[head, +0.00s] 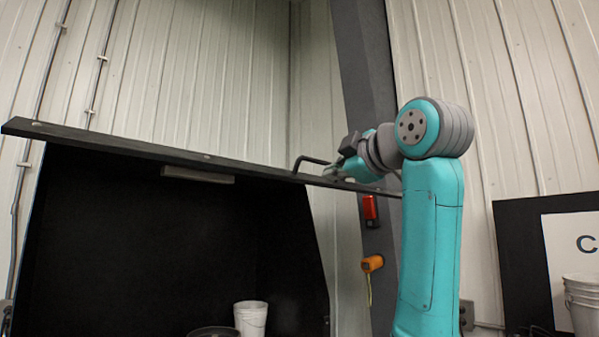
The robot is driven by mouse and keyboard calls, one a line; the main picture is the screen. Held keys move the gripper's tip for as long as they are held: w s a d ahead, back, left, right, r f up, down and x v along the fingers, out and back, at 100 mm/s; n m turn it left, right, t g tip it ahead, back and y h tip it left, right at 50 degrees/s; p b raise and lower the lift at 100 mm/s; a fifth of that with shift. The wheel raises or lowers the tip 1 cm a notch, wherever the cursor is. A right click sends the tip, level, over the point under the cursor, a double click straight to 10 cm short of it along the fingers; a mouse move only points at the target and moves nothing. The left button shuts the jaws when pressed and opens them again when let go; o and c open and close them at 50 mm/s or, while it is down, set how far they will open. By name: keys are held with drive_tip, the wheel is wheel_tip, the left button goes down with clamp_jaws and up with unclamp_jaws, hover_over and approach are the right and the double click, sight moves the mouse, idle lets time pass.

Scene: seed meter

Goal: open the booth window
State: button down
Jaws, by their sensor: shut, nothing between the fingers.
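The booth (150,240) is a large dark box filling the left and lower middle of the head view. A long black top edge (110,138) runs across it, sloping down to the right. I cannot tell which part is the window pane. A black bent handle (311,160) stands up at the right part of this edge. My gripper (334,173) is shut beside the handle's right end, close to the edge. It looks empty; whether it touches the handle or the edge is unclear. Its fingertips are small and partly hidden.
A grey pillar (362,70) rises behind my arm, with a red box (370,208) and an orange tool (372,263) on it. A white bucket (251,318) stands inside the booth. At right are a sign (575,235) and stacked buckets (583,305).

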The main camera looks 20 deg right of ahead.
sight(295, 172)
drive_tip(key=s+a+r+m+t+y, duration=0.2)
drive_tip(key=s+m+y, duration=0.4)
drive_tip(key=m, duration=0.3)
drive_tip(key=shift+w+a+f, duration=0.2)
drive_tip(key=shift+w+a, duration=0.45)
drive_tip(key=shift+w, duration=1.15)
drive_tip(key=shift+w+a+f, duration=0.25)
drive_tip(key=shift+w+a, duration=0.45)
drive_tip(key=shift+w, duration=1.1)
drive_tip(key=shift+w+a+f, duration=0.2)
drive_tip(key=shift+w+a, duration=0.45)
drive_tip(key=shift+w, duration=1.15)
wheel_tip(295, 172, down, 9)
drive_tip(key=w+t, duration=0.1)
drive_tip(key=w, duration=0.1)
drive_tip(key=shift+w+a+t, duration=0.25)
drive_tip(key=shift+a+t, duration=0.15)
